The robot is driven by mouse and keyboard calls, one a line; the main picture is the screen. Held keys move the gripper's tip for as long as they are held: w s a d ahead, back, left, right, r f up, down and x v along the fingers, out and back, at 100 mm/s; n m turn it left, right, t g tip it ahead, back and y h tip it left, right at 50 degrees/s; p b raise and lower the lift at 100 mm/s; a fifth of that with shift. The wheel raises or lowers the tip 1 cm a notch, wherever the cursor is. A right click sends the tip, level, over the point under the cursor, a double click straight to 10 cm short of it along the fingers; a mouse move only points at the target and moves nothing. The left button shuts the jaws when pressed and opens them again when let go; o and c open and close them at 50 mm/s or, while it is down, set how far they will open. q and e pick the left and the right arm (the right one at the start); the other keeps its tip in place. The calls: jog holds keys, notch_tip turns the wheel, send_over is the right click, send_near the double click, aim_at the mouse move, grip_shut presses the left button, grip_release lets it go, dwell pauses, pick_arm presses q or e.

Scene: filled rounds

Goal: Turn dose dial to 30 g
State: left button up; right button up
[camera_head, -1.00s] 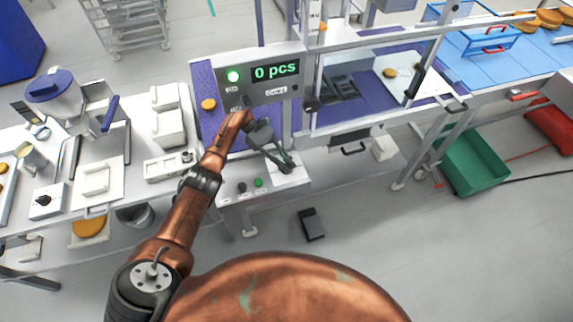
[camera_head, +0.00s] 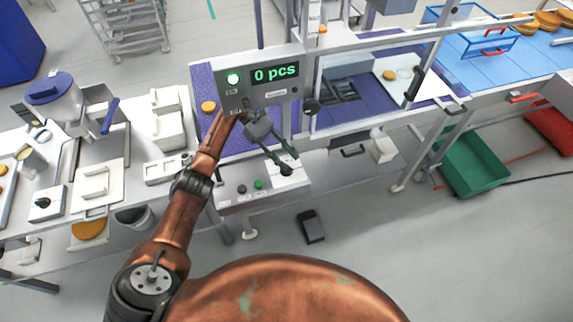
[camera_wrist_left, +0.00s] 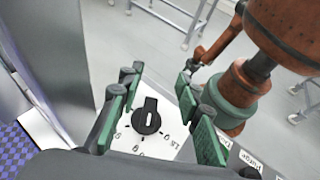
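The dose dial is a black round knob with a white pointer mark (camera_wrist_left: 146,118), on a white plate with numbers around it, in the left wrist view. My left gripper (camera_wrist_left: 163,85) is open there, its green-padded fingers on either side of the dial with a visible gap to it. In the head view my left gripper (camera_head: 285,160) is over the right part of the small white control panel (camera_head: 222,198), and it largely hides the dial there. My right gripper does not show.
The upright grey panel (camera_head: 285,98) with a lit green lamp (camera_head: 233,78) and a "0 pcs" display (camera_head: 276,73) stands behind my left gripper. A black button (camera_head: 241,188) and a green button (camera_head: 258,184) sit left of the gripper on the small panel. Floor in front is mostly clear.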

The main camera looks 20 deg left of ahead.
pick_arm(q)
jog(key=shift+r, duration=2.1)
jog(key=shift+a, duration=0.1)
